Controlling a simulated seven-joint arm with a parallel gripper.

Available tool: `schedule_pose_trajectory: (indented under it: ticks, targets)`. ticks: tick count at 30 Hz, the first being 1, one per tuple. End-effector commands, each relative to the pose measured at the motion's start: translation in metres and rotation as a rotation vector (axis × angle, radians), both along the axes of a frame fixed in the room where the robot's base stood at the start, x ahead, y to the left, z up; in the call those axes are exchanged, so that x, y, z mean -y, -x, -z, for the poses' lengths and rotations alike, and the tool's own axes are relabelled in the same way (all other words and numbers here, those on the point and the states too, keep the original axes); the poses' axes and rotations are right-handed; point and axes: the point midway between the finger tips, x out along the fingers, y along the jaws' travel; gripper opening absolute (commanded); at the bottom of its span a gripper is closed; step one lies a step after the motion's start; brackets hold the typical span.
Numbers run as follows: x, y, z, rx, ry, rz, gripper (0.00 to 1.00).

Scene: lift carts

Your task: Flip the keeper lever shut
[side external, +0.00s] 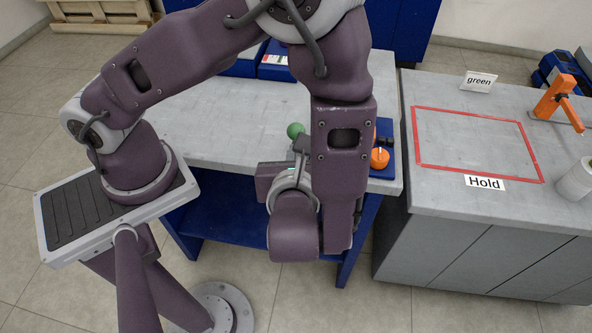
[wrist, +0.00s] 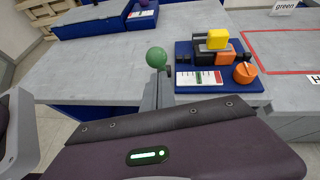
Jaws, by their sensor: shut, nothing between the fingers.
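A green ball-shaped knob (wrist: 156,57) shows just beyond my gripper (wrist: 160,88) in the wrist view; it also shows left of my forearm in the side view (side external: 295,130). My gripper's fingers look shut and empty, pointing toward the ball. I cannot tell whether they touch it. A blue base plate (wrist: 247,88) carries black parts, a yellow block (wrist: 217,39) and an orange knob (wrist: 245,73) with a white mark. Whether the green ball belongs to the keeper lever is unclear, as its stem is hidden by the fingers. In the side view my arm hides most of the plate.
A grey workbench (side external: 215,110) lies under the plate, with clear surface to its left. Blue trays stand at its back. The right-hand bench has a red-outlined area (side external: 470,145), a "Hold" label (side external: 485,182), an orange device (side external: 556,97) and a white roll (side external: 577,180).

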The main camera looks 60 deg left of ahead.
Motion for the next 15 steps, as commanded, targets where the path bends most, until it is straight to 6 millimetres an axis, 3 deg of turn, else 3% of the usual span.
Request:
schedule_pose_trajectory:
  ticks: [15]
  targets:
    - [-0.0073,-0.005,-0.0036,-0.002,0.002,0.0,0.0]
